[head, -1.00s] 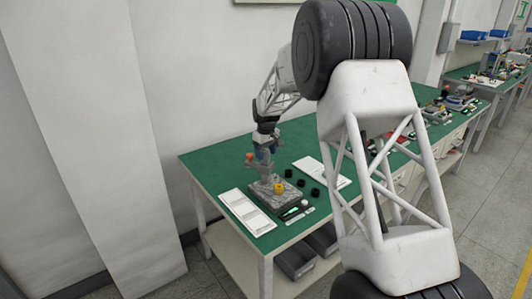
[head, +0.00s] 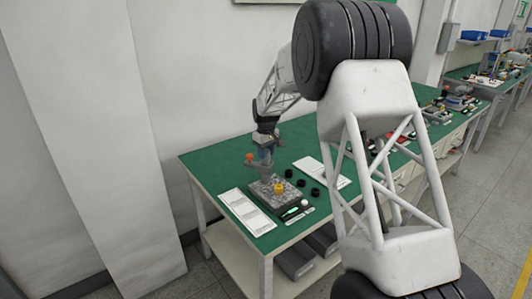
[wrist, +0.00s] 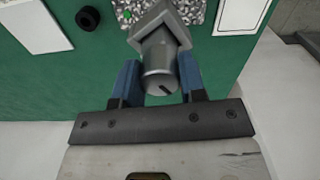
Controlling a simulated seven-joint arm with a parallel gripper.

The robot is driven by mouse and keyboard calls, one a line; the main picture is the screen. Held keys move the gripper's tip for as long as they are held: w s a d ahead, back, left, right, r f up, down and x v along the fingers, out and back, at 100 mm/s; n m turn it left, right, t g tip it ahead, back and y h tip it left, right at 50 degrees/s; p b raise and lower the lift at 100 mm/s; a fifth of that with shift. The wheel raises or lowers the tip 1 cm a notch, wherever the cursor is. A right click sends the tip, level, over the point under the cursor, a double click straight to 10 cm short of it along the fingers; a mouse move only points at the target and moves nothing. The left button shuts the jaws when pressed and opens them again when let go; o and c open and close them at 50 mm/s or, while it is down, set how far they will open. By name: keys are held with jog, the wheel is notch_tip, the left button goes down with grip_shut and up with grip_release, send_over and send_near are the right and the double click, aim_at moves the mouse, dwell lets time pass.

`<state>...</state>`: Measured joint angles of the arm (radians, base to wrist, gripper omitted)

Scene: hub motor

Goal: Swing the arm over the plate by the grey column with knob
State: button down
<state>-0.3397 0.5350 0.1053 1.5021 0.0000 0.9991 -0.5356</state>
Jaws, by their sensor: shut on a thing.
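The grey column with its knob (wrist: 160,78) sits between the two blue fingers of my gripper (wrist: 159,88) in the wrist view. The fingers are shut on the round, slotted knob. In the head view my gripper (head: 265,152) is at the top of the grey column (head: 264,169). A grey arm with an orange-red end (head: 249,159) sticks out to the left there. Below is the speckled grey plate (head: 264,205), with a yellow part (head: 279,188) on it. The wrist view shows only a piece of the plate (wrist: 188,12), behind the column.
Several black round parts (head: 316,192) lie on the green table (head: 215,163) right of the plate. White sheets lie on the left (head: 247,212) and on the right (head: 322,173). A white wall stands behind the table.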

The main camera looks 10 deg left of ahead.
jog(key=n, duration=0.6)
jog(key=shift+n, duration=0.3)
jog(key=n, duration=0.3)
jog(key=shift+n, duration=0.3)
jog(key=n, duration=0.3)
jog(key=shift+n, duration=0.3)
jog(key=n, duration=0.3)
jog(key=shift+n, duration=0.3)
jog(key=n, duration=0.3)
jog(key=shift+n, duration=0.3)
jog(key=n, duration=0.3)
jog(key=shift+n, duration=2)
